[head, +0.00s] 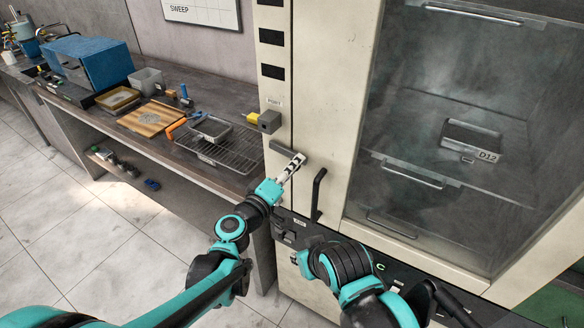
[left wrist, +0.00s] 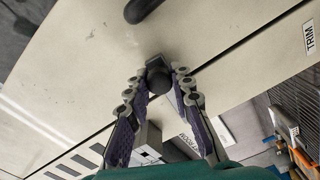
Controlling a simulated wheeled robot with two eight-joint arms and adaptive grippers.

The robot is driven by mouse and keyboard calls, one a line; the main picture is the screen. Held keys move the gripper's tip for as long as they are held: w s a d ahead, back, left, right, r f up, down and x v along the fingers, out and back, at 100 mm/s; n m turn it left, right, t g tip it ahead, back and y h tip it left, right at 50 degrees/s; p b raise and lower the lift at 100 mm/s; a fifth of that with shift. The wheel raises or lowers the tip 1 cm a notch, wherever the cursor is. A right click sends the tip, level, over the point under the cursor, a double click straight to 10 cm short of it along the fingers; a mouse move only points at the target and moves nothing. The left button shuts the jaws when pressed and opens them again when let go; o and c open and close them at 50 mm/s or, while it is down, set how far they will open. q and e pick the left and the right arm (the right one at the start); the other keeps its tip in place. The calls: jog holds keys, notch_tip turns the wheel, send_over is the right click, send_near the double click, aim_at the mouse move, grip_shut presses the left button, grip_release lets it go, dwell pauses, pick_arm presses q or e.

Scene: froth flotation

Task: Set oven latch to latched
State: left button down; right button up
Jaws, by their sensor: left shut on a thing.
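The cream oven (head: 336,70) stands on the right with its glass door (head: 440,140) closed. A short dark grey latch lever (head: 284,148) sits on the oven's left front strip, beside the black door handle (head: 318,192). My left gripper (head: 294,164) is at the latch. In the left wrist view its two fingers close around a dark round knob (left wrist: 158,76), one on each side, and mostly leave its end showing. The door handle (left wrist: 142,10) shows above the knob there.
A yellow and grey block (head: 266,121) juts from the oven just above the latch. A wire rack (head: 228,146) with a grey tray (head: 210,128) lies on the bench to the left. Inside the oven a tray marked D12 (head: 472,140) sits on a shelf.

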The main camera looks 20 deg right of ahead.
pick_arm(q)
jog(key=shift+r+n, duration=0.55)
jog(key=shift+n, duration=0.25)
jog(key=c, duration=1.3)
grip_release()
jog(key=v, duration=1.2)
